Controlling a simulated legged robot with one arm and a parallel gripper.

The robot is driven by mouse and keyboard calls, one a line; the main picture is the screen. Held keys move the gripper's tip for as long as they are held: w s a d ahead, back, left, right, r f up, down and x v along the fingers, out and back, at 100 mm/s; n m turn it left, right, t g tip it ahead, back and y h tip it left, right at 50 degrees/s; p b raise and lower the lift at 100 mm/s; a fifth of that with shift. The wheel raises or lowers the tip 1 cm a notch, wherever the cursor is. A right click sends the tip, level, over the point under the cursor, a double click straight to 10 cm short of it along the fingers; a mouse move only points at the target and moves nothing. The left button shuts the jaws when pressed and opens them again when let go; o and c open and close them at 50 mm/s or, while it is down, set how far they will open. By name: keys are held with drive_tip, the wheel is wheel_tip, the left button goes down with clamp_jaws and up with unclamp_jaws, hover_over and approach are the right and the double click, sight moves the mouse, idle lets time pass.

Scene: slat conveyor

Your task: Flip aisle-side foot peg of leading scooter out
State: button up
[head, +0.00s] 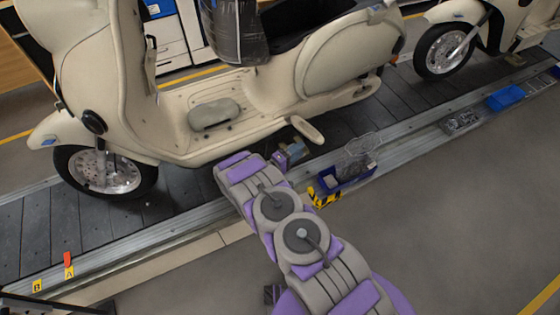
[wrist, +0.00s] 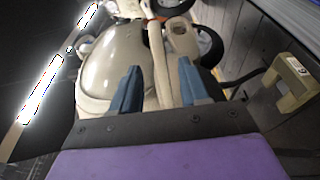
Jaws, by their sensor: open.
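The cream leading scooter (head: 225,105) stands upright on the slat conveyor, its front wheel at the left in the head view. A cream foot peg (head: 306,130) shows low on its aisle side; whether it is folded or out is unclear. My gripper (head: 293,153) is just below and left of the peg, partly hidden by my wrist. In the wrist view my gripper (wrist: 158,66) is open, with two blue-grey fingers. A narrow cream bar (wrist: 159,70) shows between them, apparently the peg; contact cannot be told. A rounded cream body panel (wrist: 115,62) lies to its left.
A second cream scooter (head: 480,25) stands behind at the right. A blue bin (head: 345,180) with a wire basket sits on the conveyor edge, close right of my gripper. Another blue bin (head: 505,98) is farther right. A beige bracket (wrist: 290,82) shows at right. The aisle floor is clear.

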drive_tip(key=p+v, duration=0.1)
drive_tip(key=v, duration=0.8)
drive_tip(key=shift+w, duration=0.1)
